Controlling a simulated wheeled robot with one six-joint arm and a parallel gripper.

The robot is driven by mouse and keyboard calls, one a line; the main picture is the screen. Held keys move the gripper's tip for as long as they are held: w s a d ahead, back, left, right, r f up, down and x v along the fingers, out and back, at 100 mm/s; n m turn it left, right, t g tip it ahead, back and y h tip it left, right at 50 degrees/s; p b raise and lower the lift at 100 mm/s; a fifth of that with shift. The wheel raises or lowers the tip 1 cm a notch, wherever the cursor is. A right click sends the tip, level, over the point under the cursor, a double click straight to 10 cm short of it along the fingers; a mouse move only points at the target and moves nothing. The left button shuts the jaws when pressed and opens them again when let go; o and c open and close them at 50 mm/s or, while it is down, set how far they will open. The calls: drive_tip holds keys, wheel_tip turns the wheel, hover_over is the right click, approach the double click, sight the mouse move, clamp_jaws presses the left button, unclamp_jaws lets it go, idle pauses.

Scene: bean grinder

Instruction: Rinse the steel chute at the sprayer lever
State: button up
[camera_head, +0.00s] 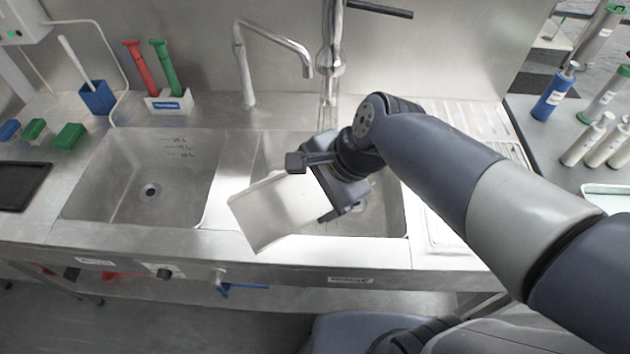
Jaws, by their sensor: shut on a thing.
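The steel chute (270,209) is a pale, open-sided metal piece, held tilted over the front left part of the right sink basin (393,212). My gripper (312,190) is shut on its right side; the exact grip is partly hidden by the gripper body. The sprayer (331,62) is a vertical steel column behind the right basin, with a dark lever handle (380,9) pointing right at the top. The chute is in front of the sprayer and apart from it. The sprayer's lower end is partly hidden behind my wrist.
A curved faucet (245,62) stands left of the sprayer. The left basin (150,178) is empty. Red (141,66) and green (167,68) tools stand in a holder behind it. A ribbed drainboard (478,122) lies right. Bottles (556,92) stand on the right counter.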

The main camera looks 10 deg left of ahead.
drive_tip(key=shift+w+a+f+b, duration=0.1)
drive_tip(key=shift+w+f+b, duration=0.15)
drive_tip(key=shift+w, duration=0.4)
drive_tip(key=shift+w+a+f+b, duration=0.1)
drive_tip(key=shift+w+b, duration=0.2)
drive_tip(key=shift+w, duration=0.35)
drive_tip(key=w+a+f, duration=0.1)
drive_tip(key=w+f, duration=0.1)
drive_tip(key=w, duration=0.9)
drive_tip(key=shift+w+b, duration=0.15)
drive_tip(key=shift+b, duration=0.3)
drive_tip(key=shift+d, duration=0.2)
drive_tip(key=shift+d, duration=0.4)
drive_tip(key=shift+s+d, duration=0.2)
drive_tip(key=shift+s, duration=1.8)
drive_tip(key=shift+s+d, duration=0.2)
drive_tip(key=shift+s, duration=1.75)
